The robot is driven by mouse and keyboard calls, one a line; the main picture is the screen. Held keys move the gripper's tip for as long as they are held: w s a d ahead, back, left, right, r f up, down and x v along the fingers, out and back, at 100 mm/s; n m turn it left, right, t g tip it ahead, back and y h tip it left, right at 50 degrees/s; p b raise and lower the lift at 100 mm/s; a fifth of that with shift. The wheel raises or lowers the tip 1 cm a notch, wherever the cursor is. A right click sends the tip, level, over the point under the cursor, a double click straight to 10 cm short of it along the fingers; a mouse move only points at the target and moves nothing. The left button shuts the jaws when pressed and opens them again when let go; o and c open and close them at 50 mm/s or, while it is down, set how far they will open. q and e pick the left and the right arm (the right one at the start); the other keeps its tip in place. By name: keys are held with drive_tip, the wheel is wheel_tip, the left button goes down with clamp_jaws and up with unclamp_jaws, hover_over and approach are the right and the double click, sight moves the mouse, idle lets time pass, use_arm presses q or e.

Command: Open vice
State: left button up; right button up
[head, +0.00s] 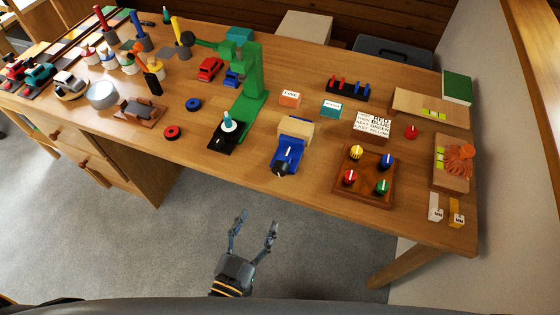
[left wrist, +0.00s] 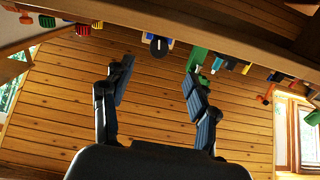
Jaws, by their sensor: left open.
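The blue vice (head: 288,150) stands on the workbench near its front edge. A tan wooden block (head: 296,127) sits at its far end; I cannot tell how tightly the jaws close on it. The vice's dark round knob with a white mark (head: 281,168) faces the front edge. The knob also shows in the left wrist view (left wrist: 158,45), ahead of and between my fingers. My left gripper (head: 256,220) is open and empty, in front of the bench and apart from the vice. Its two fingers also show in the left wrist view (left wrist: 160,75). My right gripper is not in view.
A green press (head: 250,95) stands left of the vice. A wooden board with coloured knobs (head: 364,176) lies to its right. The bench's front edge (head: 220,164) lies between my left gripper and the vice. The floor space in front is clear.

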use_arm(q)
drive_tip(key=r, duration=0.1)
approach(278, 172)
drive_tip(key=shift+t, duration=0.3)
drive_tip(key=p+x, duration=0.1)
drive_tip(key=x, duration=0.7)
drive_tip(key=shift+w+d+f, duration=0.1)
drive_tip(key=shift+w+f, duration=0.05)
drive_tip(key=shift+f, duration=0.05)
drive_tip(key=shift+w+d, duration=0.2)
drive_tip(key=shift+w, duration=0.35)
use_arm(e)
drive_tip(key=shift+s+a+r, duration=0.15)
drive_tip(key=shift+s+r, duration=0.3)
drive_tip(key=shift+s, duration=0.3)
